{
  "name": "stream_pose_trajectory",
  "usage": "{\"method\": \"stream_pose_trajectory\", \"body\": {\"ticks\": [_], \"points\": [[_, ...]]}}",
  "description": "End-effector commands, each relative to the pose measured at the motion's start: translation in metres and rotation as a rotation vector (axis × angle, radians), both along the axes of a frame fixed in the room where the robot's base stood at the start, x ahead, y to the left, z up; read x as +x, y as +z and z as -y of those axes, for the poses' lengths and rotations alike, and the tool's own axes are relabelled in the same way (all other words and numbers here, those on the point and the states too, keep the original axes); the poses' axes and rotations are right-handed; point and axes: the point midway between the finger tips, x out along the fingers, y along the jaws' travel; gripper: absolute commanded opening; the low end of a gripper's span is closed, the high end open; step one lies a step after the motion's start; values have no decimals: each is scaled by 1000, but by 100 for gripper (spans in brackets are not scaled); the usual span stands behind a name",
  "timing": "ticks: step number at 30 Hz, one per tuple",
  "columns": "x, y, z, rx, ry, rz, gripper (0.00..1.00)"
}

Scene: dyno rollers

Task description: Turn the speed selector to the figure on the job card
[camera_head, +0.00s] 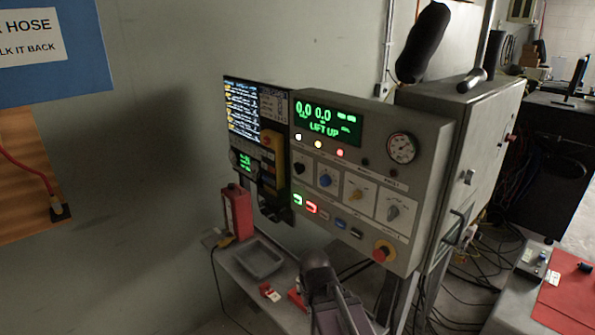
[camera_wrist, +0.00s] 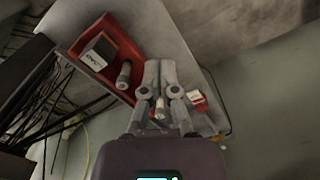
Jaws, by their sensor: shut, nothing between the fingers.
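No job card can be made out for certain; a small printed sheet (camera_head: 274,105) beside the screen is unreadable. My gripper (camera_wrist: 157,66) is shut and empty in the wrist view, over the grey shelf. In the head view my arm is low, below the panel, apart from the knobs.
The panel's green display (camera_head: 326,122) reads "LIFT UP" with zeros. A gauge (camera_head: 402,148), lit buttons and a red emergency stop (camera_head: 383,251) are on the panel. A grey tray (camera_head: 258,260) and red box (camera_head: 237,212) stand on the shelf. The wrist view shows a red tray (camera_wrist: 128,45).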

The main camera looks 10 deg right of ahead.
Motion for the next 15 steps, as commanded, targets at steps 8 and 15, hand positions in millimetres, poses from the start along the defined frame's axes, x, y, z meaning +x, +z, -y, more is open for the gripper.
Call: {"method": "stream_pose_trajectory", "body": {"ticks": [8,15], "points": [[3,1,1,-14,11,2,54],[28,12,8,-146,107,13,91]]}}
